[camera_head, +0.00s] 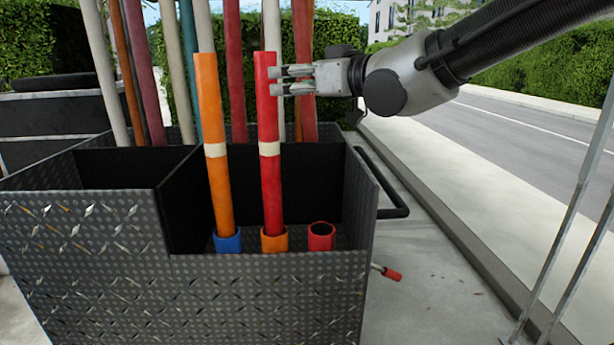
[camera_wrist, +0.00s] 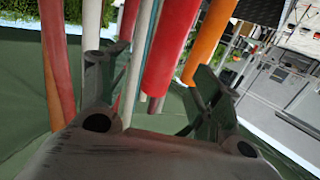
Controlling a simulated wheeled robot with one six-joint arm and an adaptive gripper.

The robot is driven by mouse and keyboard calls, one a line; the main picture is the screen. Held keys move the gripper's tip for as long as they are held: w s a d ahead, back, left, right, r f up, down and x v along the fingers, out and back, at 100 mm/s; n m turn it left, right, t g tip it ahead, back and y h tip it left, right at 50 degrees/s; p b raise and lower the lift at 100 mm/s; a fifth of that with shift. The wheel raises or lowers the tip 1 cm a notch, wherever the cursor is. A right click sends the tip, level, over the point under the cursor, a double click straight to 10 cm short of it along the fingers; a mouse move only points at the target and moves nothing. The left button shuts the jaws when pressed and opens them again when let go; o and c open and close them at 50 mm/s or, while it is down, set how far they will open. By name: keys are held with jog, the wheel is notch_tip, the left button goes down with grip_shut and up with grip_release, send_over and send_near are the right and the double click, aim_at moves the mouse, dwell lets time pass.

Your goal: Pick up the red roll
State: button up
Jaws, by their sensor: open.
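The red roll (camera_head: 270,190), with a pale band, stands nearly upright in an orange socket (camera_head: 274,241) in the front bin. My gripper (camera_head: 278,80) is at its upper part, coming from the right, with its fingertips at the roll's right edge. In the wrist view, the red roll (camera_wrist: 172,50) shows ahead, between the open fingers (camera_wrist: 158,85). The fingers are apart and I see no grip on it. Whether they touch it I cannot tell.
An orange roll (camera_head: 213,120) stands close on the left in a blue socket (camera_head: 228,241). A red socket (camera_head: 321,237) on the right is empty. Several other rolls stand behind. The dark metal bin wall (camera_head: 260,300) is in front; the road side is clear.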

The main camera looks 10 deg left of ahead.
aim_at(266, 68)
jog(key=shift+t+y, duration=0.3)
jog(key=shift+y, duration=0.1)
jog(key=x, duration=0.2)
jog(key=r+x, duration=0.1)
jog(key=x, duration=0.5)
jog(key=shift+s+a+r, duration=0.1)
jog(key=shift+s+r, duration=0.15)
jog(key=shift+r, duration=0.1)
grip_shut()
